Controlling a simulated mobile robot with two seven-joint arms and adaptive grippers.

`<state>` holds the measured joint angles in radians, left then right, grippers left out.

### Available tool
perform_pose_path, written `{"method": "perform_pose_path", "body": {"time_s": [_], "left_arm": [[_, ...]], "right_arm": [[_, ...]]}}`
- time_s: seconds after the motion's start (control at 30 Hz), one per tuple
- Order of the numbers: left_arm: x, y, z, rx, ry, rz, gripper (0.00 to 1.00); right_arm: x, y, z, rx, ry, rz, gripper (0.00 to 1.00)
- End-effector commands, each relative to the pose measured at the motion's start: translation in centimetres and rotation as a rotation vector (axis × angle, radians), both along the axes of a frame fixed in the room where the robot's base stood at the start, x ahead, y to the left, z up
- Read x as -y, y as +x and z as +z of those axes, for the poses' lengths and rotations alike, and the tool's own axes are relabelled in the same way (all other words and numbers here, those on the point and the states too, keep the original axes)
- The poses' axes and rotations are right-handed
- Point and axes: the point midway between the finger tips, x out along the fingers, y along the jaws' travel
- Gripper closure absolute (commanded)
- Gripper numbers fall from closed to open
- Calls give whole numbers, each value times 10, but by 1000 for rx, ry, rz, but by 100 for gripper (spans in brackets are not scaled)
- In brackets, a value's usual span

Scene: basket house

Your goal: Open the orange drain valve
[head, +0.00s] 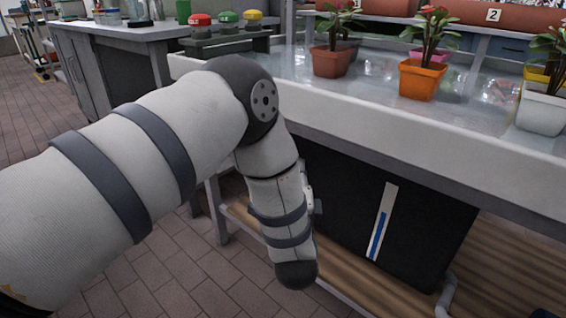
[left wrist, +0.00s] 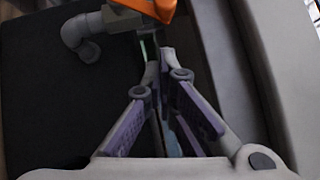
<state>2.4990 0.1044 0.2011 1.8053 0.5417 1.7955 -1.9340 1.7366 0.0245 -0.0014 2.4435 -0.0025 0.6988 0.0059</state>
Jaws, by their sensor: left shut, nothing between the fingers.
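The orange drain valve handle (left wrist: 148,8) shows at the top edge of the left wrist view, partly cut off. Grey pipe fittings (left wrist: 112,20) sit just below and left of it. My left gripper (left wrist: 160,58) is shut and empty, with its fingertips close below the orange handle. I cannot tell whether they touch the handle or the fitting. In the head view my left arm reaches down in front of the plant table, and neither its gripper nor the valve shows. My right gripper is in neither view.
The wet-topped plant table (head: 375,110) has a raised pale rim and holds several potted flowers. A black tank (head: 335,205) with a blue level strip stands beneath it. Red, green and yellow buttons (head: 228,18) stand at the back. Open tiled floor (head: 110,260) lies at the left.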

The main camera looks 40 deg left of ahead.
Motion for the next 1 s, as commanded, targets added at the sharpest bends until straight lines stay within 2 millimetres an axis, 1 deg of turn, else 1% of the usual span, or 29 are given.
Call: {"method": "perform_pose_path", "body": {"time_s": [0.03,0.1,0.23,0.4,0.67,0.77,0.9,1.0], "left_arm": [[-9,4,0,0,-1,3,100],[-20,5,3,-1,-1,3,100],[-34,7,6,-2,-1,0,100],[-40,8,8,-1,-2,-1,100],[-40,8,9,0,-4,-1,100],[-41,8,19,1,-39,-4,100],[-47,9,39,-2,-160,-4,100],[-53,9,44,-10,-249,-3,100]], "right_arm": [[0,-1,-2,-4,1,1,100],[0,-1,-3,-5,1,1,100],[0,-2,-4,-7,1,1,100],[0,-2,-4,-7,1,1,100],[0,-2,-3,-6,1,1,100],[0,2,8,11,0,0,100],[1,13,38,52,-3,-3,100],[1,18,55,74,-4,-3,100]]}}
